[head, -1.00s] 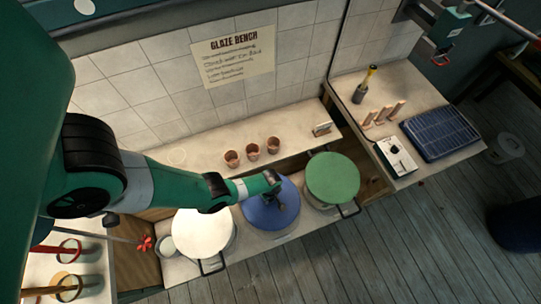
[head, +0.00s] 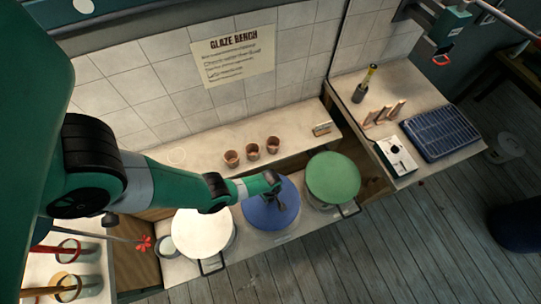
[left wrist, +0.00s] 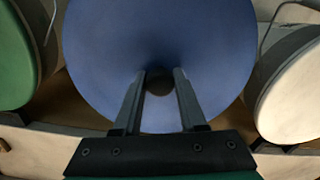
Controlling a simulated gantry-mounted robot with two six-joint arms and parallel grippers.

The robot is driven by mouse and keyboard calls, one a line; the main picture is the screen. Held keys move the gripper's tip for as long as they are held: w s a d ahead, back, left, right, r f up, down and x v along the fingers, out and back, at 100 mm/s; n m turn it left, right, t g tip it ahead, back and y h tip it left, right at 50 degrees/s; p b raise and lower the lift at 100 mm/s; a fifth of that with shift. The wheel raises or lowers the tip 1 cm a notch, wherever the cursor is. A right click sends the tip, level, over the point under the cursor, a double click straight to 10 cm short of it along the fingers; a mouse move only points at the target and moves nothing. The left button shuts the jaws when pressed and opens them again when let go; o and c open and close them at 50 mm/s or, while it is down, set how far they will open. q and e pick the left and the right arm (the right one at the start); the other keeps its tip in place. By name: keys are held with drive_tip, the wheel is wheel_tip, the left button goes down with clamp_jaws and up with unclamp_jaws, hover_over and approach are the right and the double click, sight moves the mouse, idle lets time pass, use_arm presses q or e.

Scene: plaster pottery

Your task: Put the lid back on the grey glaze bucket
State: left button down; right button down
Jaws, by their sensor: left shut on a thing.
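My left gripper (head: 280,204) is shut on the knob of a blue lid (head: 262,217). In the left wrist view, the fingers (left wrist: 158,78) straddle the dark knob at the middle of the blue lid (left wrist: 100,60). The lid is over the middle bucket (head: 287,238), between the white-lidded and green-lidded buckets, and hides nearly all of it. Only a pale strip of the bucket's side shows below the lid. I cannot tell whether the lid rests fully on the rim. My right gripper is not in view.
A white-lidded bucket (head: 202,232) stands left and a green-lidded bucket (head: 333,178) right, both close by, with wire handles. Several terracotta cups, including one (head: 232,158), stand on the shelf behind. A blue tray (head: 441,134) lies far right. The floor in front is clear.

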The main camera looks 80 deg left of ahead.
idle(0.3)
use_arm(q)
unclamp_jaws()
idle(0.4)
wheel_tip(320, 180, up, 7)
drive_tip(key=p, duration=0.7)
clamp_jaws()
idle(0.6)
idle(0.5)
